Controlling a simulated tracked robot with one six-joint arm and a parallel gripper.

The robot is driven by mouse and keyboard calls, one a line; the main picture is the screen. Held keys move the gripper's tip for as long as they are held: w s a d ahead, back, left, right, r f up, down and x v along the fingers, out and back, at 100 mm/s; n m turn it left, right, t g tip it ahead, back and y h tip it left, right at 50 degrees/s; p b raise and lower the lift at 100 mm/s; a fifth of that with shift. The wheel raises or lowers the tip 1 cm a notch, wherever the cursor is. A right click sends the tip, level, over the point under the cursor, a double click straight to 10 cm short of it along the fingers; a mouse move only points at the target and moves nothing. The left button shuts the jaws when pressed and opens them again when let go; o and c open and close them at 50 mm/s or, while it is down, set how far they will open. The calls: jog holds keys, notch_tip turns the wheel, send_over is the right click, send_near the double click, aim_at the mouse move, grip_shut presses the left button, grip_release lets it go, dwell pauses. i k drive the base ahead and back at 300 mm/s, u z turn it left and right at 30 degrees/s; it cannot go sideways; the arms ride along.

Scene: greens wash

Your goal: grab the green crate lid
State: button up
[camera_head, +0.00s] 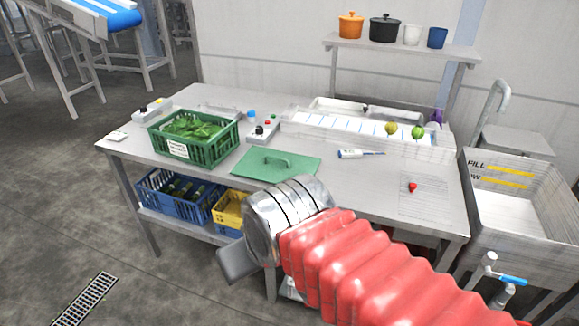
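The green crate lid (262,164) lies flat on the steel table, with a raised handle at its middle. The green crate (212,150) stands to its left, full of leafy greens, with a white label on its front. My arm in its red sleeve reaches in from the lower right. My gripper (236,262) shows only as a grey part below the silver wrist, in front of the table's front edge and nearer the camera than the lid. Its fingers cannot be made out. The wrist hides a little of the table just in front of the lid.
A probe thermometer (350,154) and a small red item (412,187) lie on the table (345,185) right of the lid. A control box (263,131) stands behind it. A wash sink (525,235) stands right.

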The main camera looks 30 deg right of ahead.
aim_at(263, 164)
jog(key=u, duration=0.05)
jog(key=i, duration=0.95)
jog(key=z, duration=0.1)
